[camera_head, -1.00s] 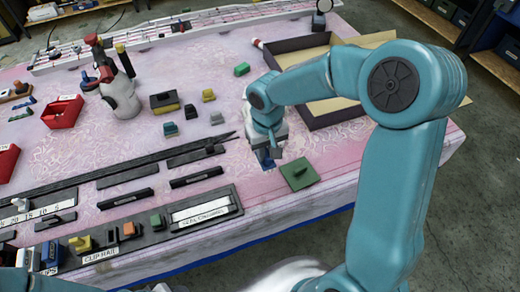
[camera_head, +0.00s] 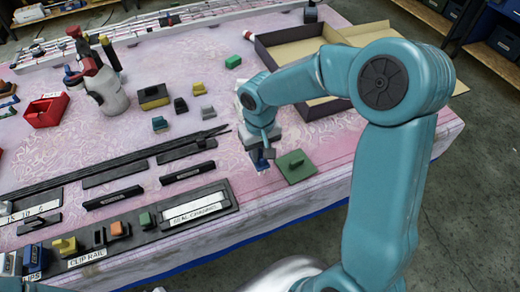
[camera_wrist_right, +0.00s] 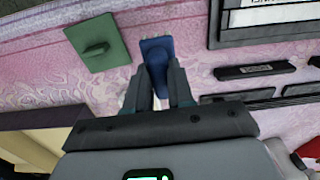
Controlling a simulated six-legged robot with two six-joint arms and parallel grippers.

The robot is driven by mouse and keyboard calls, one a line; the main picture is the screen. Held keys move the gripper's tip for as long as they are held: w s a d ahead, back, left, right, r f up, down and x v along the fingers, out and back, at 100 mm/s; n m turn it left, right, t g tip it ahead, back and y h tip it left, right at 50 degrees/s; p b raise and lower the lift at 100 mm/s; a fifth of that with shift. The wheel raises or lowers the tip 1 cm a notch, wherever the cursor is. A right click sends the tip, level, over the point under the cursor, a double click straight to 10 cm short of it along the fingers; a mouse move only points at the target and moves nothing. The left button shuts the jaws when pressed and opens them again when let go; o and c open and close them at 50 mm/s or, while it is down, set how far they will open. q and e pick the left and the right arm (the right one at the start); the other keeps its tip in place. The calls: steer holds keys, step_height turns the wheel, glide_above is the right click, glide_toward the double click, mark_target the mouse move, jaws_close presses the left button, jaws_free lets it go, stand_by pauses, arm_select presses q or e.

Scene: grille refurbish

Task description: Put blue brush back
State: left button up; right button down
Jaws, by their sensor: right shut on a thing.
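The blue brush (camera_head: 262,165) is held under my right gripper (camera_head: 260,155), close to the table's front right part. In the right wrist view, the two fingers of my right gripper (camera_wrist_right: 160,85) are closed on the blue brush (camera_wrist_right: 157,50), which sticks out past their tips. Whether the brush touches the table is unclear. A green pad with a handle (camera_head: 296,166) lies just right of the brush; it also shows in the right wrist view (camera_wrist_right: 97,42). My left gripper is not in view.
A black tray (camera_head: 236,200) labelled "clip rail" and "seal channels" lies along the front edge. Dark bars (camera_head: 187,173) lie behind it. A shallow open box (camera_head: 325,108) stands behind my right arm. A spray bottle (camera_head: 105,85) and red bin (camera_head: 46,110) are farther left.

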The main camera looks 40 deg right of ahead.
steer(key=shift+f+b, duration=3.8)
steer(key=shift+f, duration=0.65)
steer(key=shift+f, duration=0.2)
steer(key=c, duration=0.9)
jaws_free()
step_height(320, 180, up, 16)
steer(key=shift+r+p, duration=0.2)
steer(key=shift+p, duration=0.15)
